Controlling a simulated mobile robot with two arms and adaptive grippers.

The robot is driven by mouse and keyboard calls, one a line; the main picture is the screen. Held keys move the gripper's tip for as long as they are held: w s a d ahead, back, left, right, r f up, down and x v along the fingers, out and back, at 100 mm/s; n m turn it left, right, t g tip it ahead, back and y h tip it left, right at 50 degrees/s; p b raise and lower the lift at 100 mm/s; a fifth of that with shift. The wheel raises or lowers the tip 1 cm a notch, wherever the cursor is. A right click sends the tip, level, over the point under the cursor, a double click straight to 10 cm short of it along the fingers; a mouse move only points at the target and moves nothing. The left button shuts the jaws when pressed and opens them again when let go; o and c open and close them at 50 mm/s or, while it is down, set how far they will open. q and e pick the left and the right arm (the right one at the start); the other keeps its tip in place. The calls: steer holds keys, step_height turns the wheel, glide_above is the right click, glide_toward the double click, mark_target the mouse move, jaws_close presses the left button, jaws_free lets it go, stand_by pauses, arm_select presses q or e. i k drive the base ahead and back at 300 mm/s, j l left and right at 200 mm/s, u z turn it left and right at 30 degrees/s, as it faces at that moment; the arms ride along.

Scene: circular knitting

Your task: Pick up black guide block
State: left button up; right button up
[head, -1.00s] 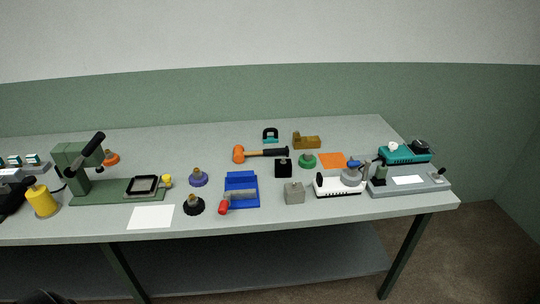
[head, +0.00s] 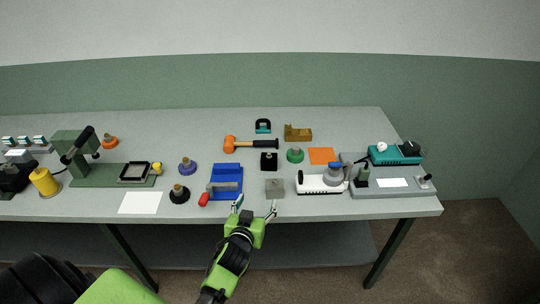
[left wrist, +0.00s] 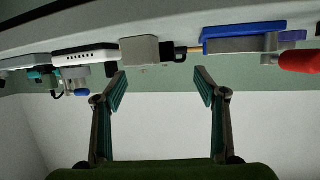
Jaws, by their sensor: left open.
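The black guide block (head: 268,161) is a small dark cube on the table in the head view, behind a grey block (head: 274,187) and in front of the hammer's black handle. My left gripper (head: 255,207) is open and empty at the table's front edge, in front of the grey block and apart from the black block. In the left wrist view, which looks upside down, the open fingers (left wrist: 160,76) point toward the grey block (left wrist: 140,49). A dark piece shows beside it there; I cannot tell if it is the guide block. My right gripper is not in view.
A blue fixture (head: 227,180) with a red knob is left of the grey block, a white device (head: 321,185) right. The orange hammer (head: 236,144) lies behind the black block, with a green-based piece (head: 295,155) on its right. The table's back strip is mostly clear.

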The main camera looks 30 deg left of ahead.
mark_target(268, 163)
steer(key=i+j, duration=0.25)
steer(key=i, duration=0.15)
steer(key=i+j, duration=0.3)
steer(key=i+l+z, duration=0.05)
steer(key=i, duration=0.05)
